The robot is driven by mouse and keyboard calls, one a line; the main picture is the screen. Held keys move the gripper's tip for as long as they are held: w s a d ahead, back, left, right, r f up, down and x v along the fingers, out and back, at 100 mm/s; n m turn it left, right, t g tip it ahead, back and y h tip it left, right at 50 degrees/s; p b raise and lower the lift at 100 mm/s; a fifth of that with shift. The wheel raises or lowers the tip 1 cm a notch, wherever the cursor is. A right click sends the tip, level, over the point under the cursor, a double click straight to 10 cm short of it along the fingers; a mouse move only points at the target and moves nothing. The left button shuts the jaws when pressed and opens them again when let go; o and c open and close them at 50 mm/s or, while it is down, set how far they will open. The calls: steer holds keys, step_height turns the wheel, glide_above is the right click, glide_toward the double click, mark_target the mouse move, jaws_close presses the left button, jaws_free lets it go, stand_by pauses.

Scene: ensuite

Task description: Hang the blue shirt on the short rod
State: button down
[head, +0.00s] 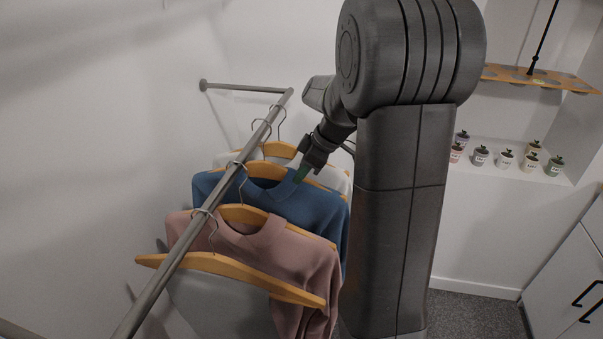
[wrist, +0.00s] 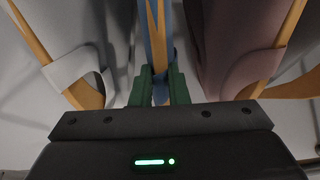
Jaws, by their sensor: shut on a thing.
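The blue shirt (head: 310,208) hangs on a wooden hanger (head: 267,171) from the long sloping rod (head: 180,245), between a pink and a white garment. Its hook appears to be over that rod. A short rod section (head: 245,88) runs from a wall flange to the long rod's far end; no garment shows on it. My gripper (head: 302,172) is at the shirt's collar. In the wrist view, my gripper's green fingers (wrist: 159,88) are shut on the blue shirt (wrist: 160,98), with its hanger (wrist: 155,35) running up between them.
A pink shirt (head: 295,262) and an empty-looking wooden hanger (head: 235,268) hang nearer on the rod. A white garment (head: 225,159) hangs just behind the blue one. Small potted jars (head: 480,156) stand on a shelf at right. White cabinets (head: 570,285) stand at lower right.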

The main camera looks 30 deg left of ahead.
steer(key=shift+w+d+r+p, duration=0.2)
steer(key=shift+d+r+p, duration=0.4)
steer(key=shift+d, duration=0.25)
steer(key=shift+w+d+r+p, duration=0.2)
steer(key=shift+d+r+p, duration=0.2)
steer(key=shift+d+r, duration=0.35)
steer(key=shift+w+d+f, duration=0.1)
steer(key=shift+d+f, duration=0.15)
steer(key=shift+d, duration=0.1)
steer(key=shift+w+d+b, duration=0.15)
steer(key=shift+d+b, duration=0.25)
steer(key=shift+d, duration=0.25)
steer(key=w+d+b, duration=0.1)
steer(key=w+d, duration=0.1)
steer(key=d, duration=0.7)
steer(key=shift+d+b, duration=0.4)
steer(key=shift+w, duration=0.1)
